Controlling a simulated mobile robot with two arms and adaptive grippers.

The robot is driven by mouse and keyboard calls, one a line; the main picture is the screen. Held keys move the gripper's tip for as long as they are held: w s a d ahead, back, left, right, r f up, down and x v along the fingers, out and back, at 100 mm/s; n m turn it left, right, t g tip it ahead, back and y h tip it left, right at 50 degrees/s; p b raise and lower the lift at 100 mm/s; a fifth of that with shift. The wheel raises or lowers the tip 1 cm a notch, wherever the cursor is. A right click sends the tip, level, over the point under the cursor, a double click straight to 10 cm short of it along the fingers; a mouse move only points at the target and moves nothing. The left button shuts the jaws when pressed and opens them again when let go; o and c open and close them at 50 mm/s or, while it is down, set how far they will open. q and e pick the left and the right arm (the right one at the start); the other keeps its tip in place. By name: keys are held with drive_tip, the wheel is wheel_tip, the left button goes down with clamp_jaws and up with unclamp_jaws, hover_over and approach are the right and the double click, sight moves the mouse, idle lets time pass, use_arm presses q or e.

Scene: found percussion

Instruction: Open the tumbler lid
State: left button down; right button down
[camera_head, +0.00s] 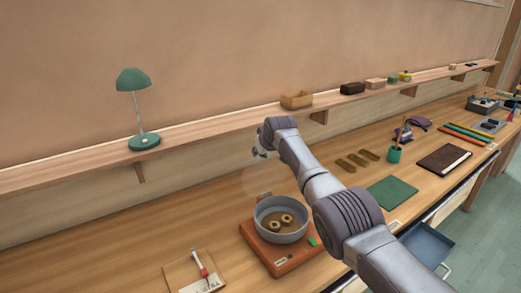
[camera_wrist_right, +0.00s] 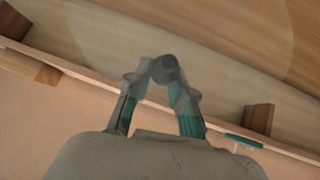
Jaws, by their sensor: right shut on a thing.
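My right gripper (camera_head: 259,152) hangs in front of the wall, above and behind a grey pan (camera_head: 262,231). In the right wrist view its fingers (camera_wrist_right: 165,80) are closed around a dark round knob (camera_wrist_right: 166,69). The knob belongs to a large, faint, see-through lid (camera_wrist_right: 240,70), which also shows dimly in the head view (camera_head: 262,180). The lid is off the pan, in the air. I see no tumbler by shape. My left gripper is out of view.
The pan stands on an orange burner (camera_head: 277,263). A shelf (camera_head: 205,128) with a green lamp (camera_head: 135,95) and a wooden box (camera_head: 296,99) runs behind. A green mat (camera_head: 392,193) and a dark book (camera_head: 444,160) lie right; bare bench (camera_head: 130,235) lies left.

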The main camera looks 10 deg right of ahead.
drive_tip(key=shift+s+a+f, duration=0.1)
drive_tip(key=shift+s+f, duration=0.1)
drive_tip(key=shift+f, duration=0.65)
drive_tip(key=c, duration=1)
unclamp_jaws()
drive_tip(key=shift+w, duration=0.3)
drive_tip(key=shift+r, duration=0.15)
drive_tip(key=shift+s+r, duration=0.45)
drive_tip(key=shift+r, duration=0.15)
drive_tip(key=v, duration=1)
drive_tip(key=shift+s+r, duration=0.1)
